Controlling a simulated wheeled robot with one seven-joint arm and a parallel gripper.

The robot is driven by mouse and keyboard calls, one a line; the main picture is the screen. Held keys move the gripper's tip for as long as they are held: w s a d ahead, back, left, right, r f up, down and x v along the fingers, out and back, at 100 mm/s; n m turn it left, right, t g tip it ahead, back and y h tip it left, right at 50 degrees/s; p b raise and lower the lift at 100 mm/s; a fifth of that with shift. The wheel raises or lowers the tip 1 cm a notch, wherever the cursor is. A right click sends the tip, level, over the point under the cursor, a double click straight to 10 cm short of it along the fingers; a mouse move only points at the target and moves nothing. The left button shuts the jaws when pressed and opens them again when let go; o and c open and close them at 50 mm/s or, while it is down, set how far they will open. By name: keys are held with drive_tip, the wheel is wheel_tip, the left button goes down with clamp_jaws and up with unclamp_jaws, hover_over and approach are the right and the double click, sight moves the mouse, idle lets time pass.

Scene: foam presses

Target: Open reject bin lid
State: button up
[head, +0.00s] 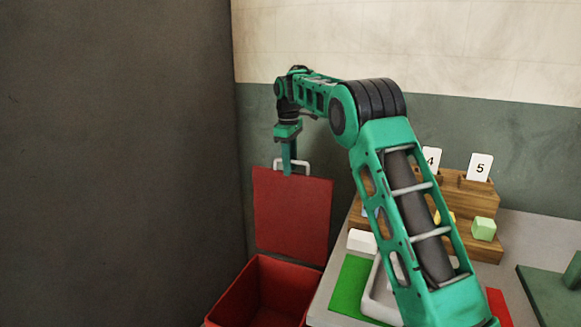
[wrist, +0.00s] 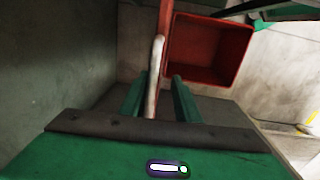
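The red reject bin (head: 228,298) stands on the floor beside the table, and its inside shows. Its red lid (head: 292,215) stands upright at the bin's back edge, with a pale handle (head: 304,164) on its top edge. My gripper (head: 288,168) points down at the handle. In the wrist view, the handle (wrist: 154,75) and the lid seen edge-on (wrist: 165,30) lie between the two green fingers (wrist: 158,90). The fingers are apart, with gaps beside the handle. The open bin (wrist: 210,50) shows to the right of the lid.
A dark wall (head: 120,160) stands close on the left. The grey table (head: 535,240) at right holds a wooden stand (head: 470,190) with number cards, a green block (head: 483,228), a white block (head: 362,241) and a green mat (head: 348,290). My arm hides part of the table.

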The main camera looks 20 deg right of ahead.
drive_tip(key=shift+a+r, duration=0.1)
wheel_tip(320, 180, up, 10)
drive_tip(key=shift+a+r, duration=0.2)
drive_tip(key=shift+r, duration=0.05)
idle(0.4)
drive_tip(key=shift+s, duration=0.1)
drive_tip(key=shift+c, duration=0.6)
